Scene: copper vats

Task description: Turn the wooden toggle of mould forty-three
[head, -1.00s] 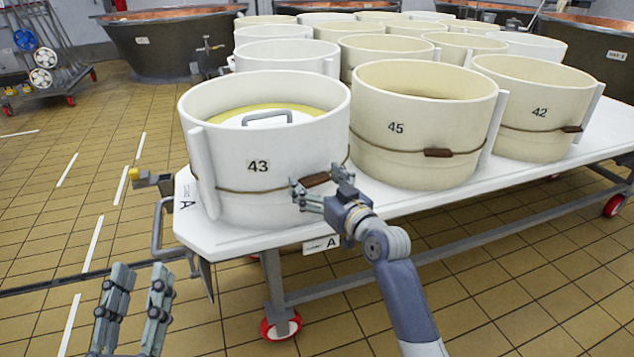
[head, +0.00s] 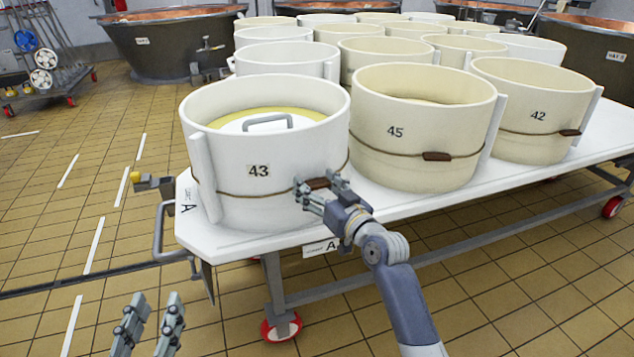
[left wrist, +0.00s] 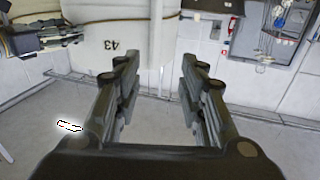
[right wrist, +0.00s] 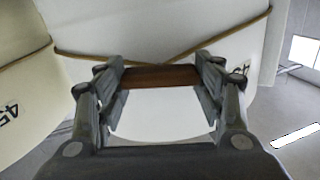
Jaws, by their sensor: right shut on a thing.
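Mould forty-three (head: 245,160) is a white round mould on the near left end of the table, with a lidded yellow cheese inside. A brown cord runs around it to its wooden toggle (head: 316,184) at the front right. My right gripper (head: 318,190) is at this toggle, shut on it. In the right wrist view the toggle (right wrist: 160,77) lies crosswise between the fingertips, with the cord slanting up on both sides. My left gripper (head: 150,315) is low at the lower left, open and empty, away from the table. The mould also shows in the left wrist view (left wrist: 115,50).
Mould 45 (head: 420,130) stands close on the right of mould 43, with mould 42 (head: 535,110) beyond it. Several more moulds fill the table behind. The white tabletop edge (head: 250,243) is in front. The tiled floor (head: 60,230) at left is clear.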

